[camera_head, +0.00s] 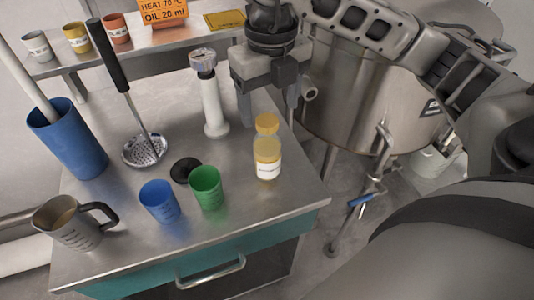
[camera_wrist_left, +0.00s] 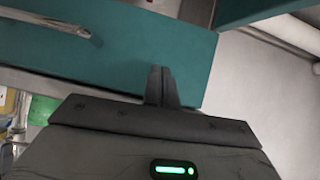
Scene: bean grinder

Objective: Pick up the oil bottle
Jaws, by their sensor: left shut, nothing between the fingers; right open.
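The oil bottle (camera_head: 268,162), with a yellow cap, yellowish contents and a white label, stands upright near the right edge of the metal-topped cabinet. My right gripper (camera_head: 268,110) is open and points down, just behind or above the bottle's cap. Its two fingers show left and right of the cap in the picture, and I cannot tell whether the bottle is between them. My left gripper (camera_wrist_left: 161,88) shows only in the left wrist view, shut and empty, in front of a teal panel (camera_wrist_left: 110,55).
The cabinet top (camera_head: 240,208) also holds a green cup (camera_head: 206,188), a blue cup (camera_head: 159,202), a black lid (camera_head: 185,171), a white-handled tool (camera_head: 212,105), a skimmer (camera_head: 145,150), a jug (camera_head: 72,222) and a tall blue container (camera_head: 72,145). A large steel vessel (camera_head: 350,110) stands at right.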

